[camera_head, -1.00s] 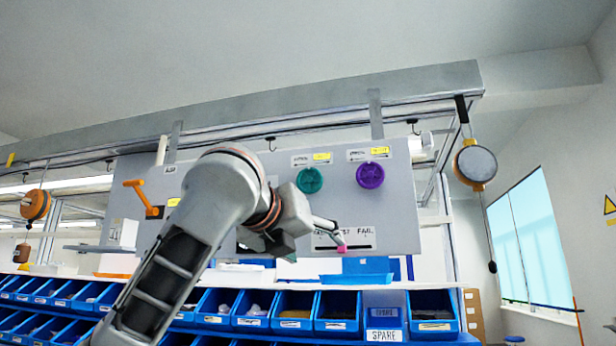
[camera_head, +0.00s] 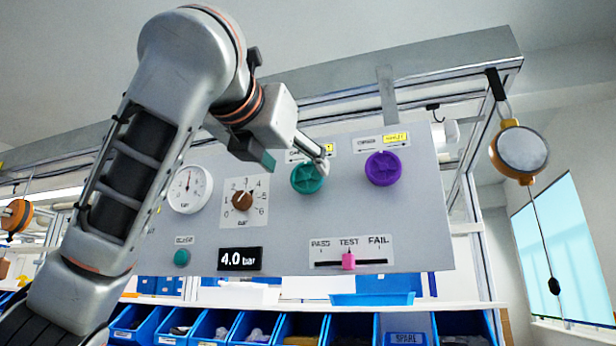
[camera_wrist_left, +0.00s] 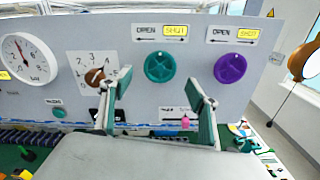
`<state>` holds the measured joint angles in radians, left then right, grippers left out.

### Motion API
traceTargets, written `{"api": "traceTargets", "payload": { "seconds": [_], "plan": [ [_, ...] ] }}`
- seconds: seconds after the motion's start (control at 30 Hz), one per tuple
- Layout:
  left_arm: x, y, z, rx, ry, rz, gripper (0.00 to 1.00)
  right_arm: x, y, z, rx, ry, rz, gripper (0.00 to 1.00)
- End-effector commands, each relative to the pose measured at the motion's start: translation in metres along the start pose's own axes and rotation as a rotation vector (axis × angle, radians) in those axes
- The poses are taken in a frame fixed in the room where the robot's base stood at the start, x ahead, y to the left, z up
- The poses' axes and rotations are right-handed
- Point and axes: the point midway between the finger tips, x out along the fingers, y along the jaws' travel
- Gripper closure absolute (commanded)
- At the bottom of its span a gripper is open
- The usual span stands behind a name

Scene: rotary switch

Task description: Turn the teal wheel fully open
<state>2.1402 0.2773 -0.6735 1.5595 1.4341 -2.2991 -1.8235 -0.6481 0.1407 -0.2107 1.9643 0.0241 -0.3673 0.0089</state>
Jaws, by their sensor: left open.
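The teal wheel (camera_head: 307,180) is a round ribbed knob on the grey panel, below an OPEN/SHUT label that is partly hidden by my gripper in the head view. My left gripper (camera_head: 297,163) is open and empty in front of the wheel's upper part. In the left wrist view the teal wheel (camera_wrist_left: 159,66) shows whole, beyond and between the two spread fingers (camera_wrist_left: 159,88). Neither finger clearly touches it. Above it, the label (camera_wrist_left: 160,31) has SHUT on yellow at the right and OPEN at the left. My right gripper is not in view.
A purple wheel (camera_head: 383,168) sits just right of the teal one. The panel also has a brown dial (camera_head: 242,200), a gauge (camera_head: 190,189), a "4.0 bar" display (camera_head: 240,259) and a pink slider (camera_head: 348,261). Blue bins (camera_head: 300,325) line the area below.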

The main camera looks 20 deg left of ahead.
Motion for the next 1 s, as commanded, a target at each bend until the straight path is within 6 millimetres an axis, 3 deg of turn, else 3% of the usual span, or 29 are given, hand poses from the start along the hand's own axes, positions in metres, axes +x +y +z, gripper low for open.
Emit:
{"api": "traceTargets", "payload": {
  "seconds": [0.2,0.4,0.77,0.9,0.93,1.0],
  "plan": [
    [0.036,0.000,0.002,-0.002,0.004,-0.002,0.40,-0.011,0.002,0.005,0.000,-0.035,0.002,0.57],
    [0.057,0.000,0.001,-0.001,0.002,0.000,0.40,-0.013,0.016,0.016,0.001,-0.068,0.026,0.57],
    [0.062,0.000,0.000,-0.001,0.000,-0.001,0.40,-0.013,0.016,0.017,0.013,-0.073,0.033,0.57],
    [0.062,0.000,0.000,-0.001,0.000,0.000,0.73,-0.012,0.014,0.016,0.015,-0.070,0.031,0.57],
    [0.062,0.000,0.000,-0.001,0.000,0.000,0.79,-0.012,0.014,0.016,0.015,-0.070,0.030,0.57],
    [0.062,0.000,0.000,-0.001,0.000,0.000,0.79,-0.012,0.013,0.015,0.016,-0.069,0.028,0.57]
  ]
}}
